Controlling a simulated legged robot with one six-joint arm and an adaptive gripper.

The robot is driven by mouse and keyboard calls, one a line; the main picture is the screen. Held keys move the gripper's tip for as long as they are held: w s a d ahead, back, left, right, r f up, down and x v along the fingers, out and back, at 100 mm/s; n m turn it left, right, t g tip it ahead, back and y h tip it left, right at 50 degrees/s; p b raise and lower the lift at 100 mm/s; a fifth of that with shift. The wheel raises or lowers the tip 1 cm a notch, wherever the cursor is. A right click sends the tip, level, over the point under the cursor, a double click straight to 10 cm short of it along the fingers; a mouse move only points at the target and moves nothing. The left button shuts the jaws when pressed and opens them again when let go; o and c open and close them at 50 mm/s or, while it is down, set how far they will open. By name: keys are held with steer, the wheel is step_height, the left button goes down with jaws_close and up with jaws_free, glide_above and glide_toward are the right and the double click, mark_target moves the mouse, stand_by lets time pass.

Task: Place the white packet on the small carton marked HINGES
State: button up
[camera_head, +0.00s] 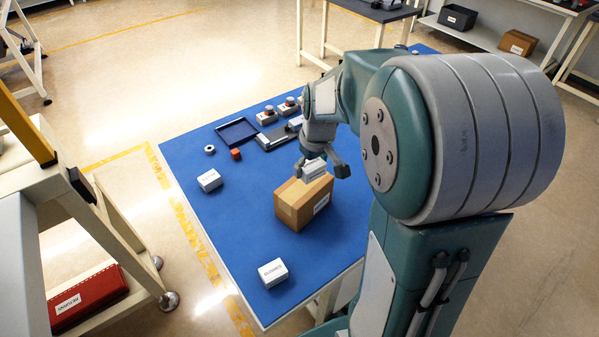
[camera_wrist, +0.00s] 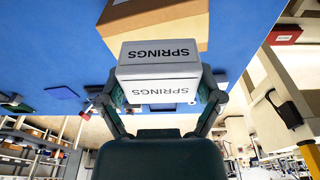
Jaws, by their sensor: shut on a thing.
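My gripper (camera_head: 325,172) is shut on a white packet (camera_head: 313,168). In the wrist view the packet (camera_wrist: 158,72) reads SPRINGS and sits between the two fingers (camera_wrist: 160,100). A brown cardboard carton (camera_head: 289,213) stands on the blue table, with a white label whose text I cannot read. The packet is at the carton's far top edge in the head view; I cannot tell whether they touch. The carton (camera_wrist: 150,25) also shows just beyond the packet in the wrist view. No HINGES marking is legible.
The blue table (camera_head: 200,220) also bears a white box (camera_head: 209,180) at left and another (camera_head: 272,272) near the front, labels unclear. A dark tray (camera_head: 237,132), an orange-red block (camera_head: 236,154) and a ring (camera_head: 209,149) lie further back. The table's left front is mostly clear.

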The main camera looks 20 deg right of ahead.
mark_target(302, 183)
steer(key=w+f, duration=0.2)
steer(key=f, duration=0.1)
steer(key=shift+w+f, duration=0.2)
steer(key=shift+w, duration=0.2)
steer(key=shift+w+d+f, duration=0.3)
steer(key=shift+f, duration=0.15)
step_height(302, 183, down, 3)
steer(key=shift+a+r, duration=0.1)
steer(key=shift+r, duration=0.1)
steer(key=shift+a+f, duration=0.15)
steer(key=shift+a, duration=0.2)
steer(key=shift+f, duration=0.1)
steer(key=o, duration=1)
steer(key=shift+d, duration=0.3)
